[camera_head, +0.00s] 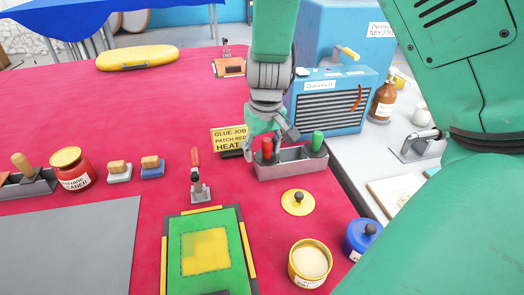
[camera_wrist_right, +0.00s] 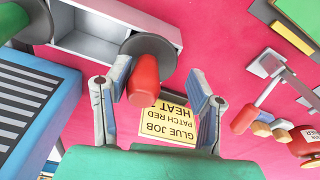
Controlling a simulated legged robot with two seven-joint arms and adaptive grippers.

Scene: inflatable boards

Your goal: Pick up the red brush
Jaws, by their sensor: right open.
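The red brush (camera_head: 267,150) stands with its handle up in a grey tray (camera_head: 292,168), beside a green-handled brush (camera_head: 317,141). My right gripper (camera_head: 272,132) is over the left end of the tray, at the red handle. In the right wrist view the red brush handle (camera_wrist_right: 143,80) lies between the two spread fingers of my right gripper (camera_wrist_right: 157,95), with space on both sides. A dark round disc (camera_wrist_right: 150,48) sits at its base. The bristle end is hidden inside the tray. My left gripper is not in view.
A yellow sign (camera_head: 228,139) stands just left of the tray. A blue heater-like box (camera_head: 328,105) is close behind it. A yellow lid (camera_head: 298,202), an open yellow tin (camera_head: 309,262) and a blue tin (camera_head: 361,238) are in front. The red surface at left is partly clear.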

